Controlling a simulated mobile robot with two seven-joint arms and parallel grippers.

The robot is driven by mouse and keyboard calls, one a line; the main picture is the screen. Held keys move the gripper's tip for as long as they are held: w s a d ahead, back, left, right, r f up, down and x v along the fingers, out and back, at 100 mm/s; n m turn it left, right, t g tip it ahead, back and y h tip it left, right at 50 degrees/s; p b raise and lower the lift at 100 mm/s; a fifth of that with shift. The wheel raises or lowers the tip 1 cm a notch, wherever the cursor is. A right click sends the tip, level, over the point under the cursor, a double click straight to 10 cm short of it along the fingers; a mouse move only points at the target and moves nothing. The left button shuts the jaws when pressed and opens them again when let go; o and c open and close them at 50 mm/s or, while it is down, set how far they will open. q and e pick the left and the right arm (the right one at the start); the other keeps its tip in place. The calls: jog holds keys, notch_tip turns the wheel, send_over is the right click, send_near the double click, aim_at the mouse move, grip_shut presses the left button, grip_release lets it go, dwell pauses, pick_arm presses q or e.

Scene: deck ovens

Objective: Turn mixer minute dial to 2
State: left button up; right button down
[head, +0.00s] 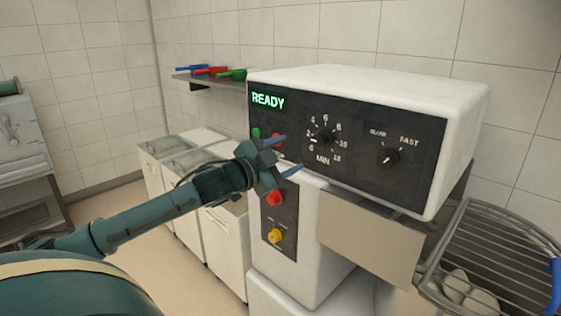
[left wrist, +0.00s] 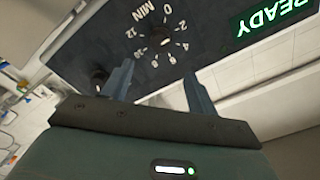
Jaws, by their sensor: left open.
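The minute dial (head: 324,138) is a small dark round knob on the mixer's black panel, ringed by white numbers from 0 to 12 with MIN below. A white mark shows at its left near the 2 and 0; I cannot tell the exact pointer setting. My left gripper (head: 284,157) is open and empty, left of the dial and apart from it in the head view. In the left wrist view the dial (left wrist: 161,38) appears upside down, beyond and roughly between the open fingertips (left wrist: 158,72). My right gripper is not in view.
The speed dial (head: 388,157) sits right of the minute dial. A green READY display (head: 268,99) is at the panel's upper left. Red (head: 275,197) and yellow (head: 276,236) knobs are below my gripper. A wire guard (head: 490,255) stands at right; white bins (head: 215,215) at left.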

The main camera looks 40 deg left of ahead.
pick_arm(q)
jog(key=shift+s, duration=0.65)
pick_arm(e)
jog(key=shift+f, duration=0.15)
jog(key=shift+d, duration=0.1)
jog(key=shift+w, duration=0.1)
